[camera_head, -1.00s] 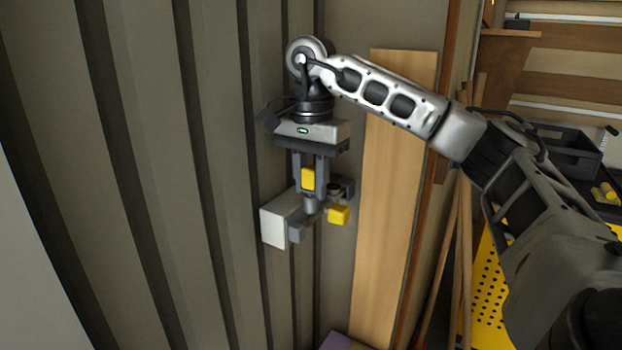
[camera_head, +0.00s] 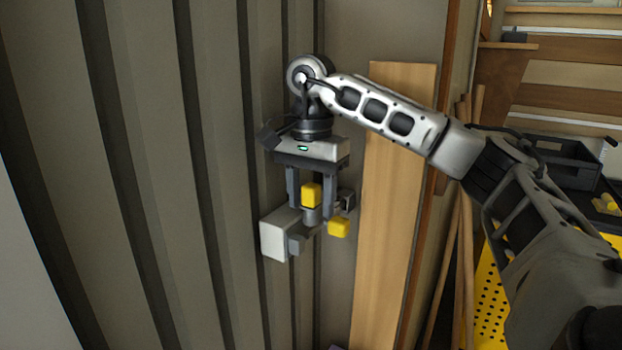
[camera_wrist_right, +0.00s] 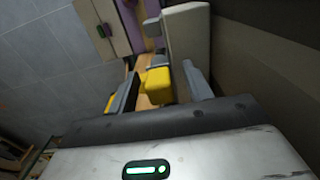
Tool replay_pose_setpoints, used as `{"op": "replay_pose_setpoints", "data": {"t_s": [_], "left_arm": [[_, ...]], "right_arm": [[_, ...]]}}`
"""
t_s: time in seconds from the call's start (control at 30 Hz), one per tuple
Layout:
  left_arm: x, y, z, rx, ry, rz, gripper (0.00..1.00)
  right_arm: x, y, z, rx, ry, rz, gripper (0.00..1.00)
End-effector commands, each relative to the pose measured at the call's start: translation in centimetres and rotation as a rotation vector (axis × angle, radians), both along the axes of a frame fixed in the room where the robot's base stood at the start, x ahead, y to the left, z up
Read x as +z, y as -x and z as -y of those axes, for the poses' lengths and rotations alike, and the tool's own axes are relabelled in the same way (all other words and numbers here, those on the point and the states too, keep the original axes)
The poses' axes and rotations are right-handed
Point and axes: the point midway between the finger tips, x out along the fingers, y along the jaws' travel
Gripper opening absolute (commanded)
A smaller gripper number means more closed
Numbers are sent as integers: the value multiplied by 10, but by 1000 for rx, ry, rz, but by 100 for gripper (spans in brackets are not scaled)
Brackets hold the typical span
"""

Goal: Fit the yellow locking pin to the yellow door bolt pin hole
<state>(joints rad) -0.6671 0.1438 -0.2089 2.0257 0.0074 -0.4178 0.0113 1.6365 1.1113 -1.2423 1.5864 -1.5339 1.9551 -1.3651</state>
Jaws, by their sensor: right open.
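The yellow-headed locking pin (camera_head: 311,194) stands upright between the fingers of my right gripper (camera_head: 311,203), its grey shaft running down to the bolt. The shaft appears to be in the pin hole, but its lower end is hidden. My right gripper is open, with a gap between each finger and the pin head. In the wrist view the yellow head (camera_wrist_right: 157,79) lies between the spread fingers (camera_wrist_right: 160,84). The door bolt's yellow end (camera_head: 339,228) sits just below and right of the pin. My left gripper is not in view.
A pale box-shaped housing (camera_head: 275,240) stands at the bolt's left, close to the fingers. The ribbed grey wall (camera_head: 165,180) is on the left. A wooden board (camera_head: 392,200) leans at the right. A dark crate (camera_head: 570,163) is farther right.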

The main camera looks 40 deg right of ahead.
Motion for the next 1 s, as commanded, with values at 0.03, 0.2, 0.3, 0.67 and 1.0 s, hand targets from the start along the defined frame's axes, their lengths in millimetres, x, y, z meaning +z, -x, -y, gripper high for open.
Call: {"op": "replay_pose_setpoints", "data": {"t_s": [0.03,0.2,0.3,0.67,1.0], "left_arm": [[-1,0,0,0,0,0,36],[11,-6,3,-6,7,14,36],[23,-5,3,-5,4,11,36],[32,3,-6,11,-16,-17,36],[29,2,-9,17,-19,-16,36]], "right_arm": [[0,0,0,0,0,0,50],[20,-1,0,0,-1,5,50],[51,0,0,-1,1,5,50],[131,0,0,0,1,5,50],[158,0,0,0,1,1,50]]}}
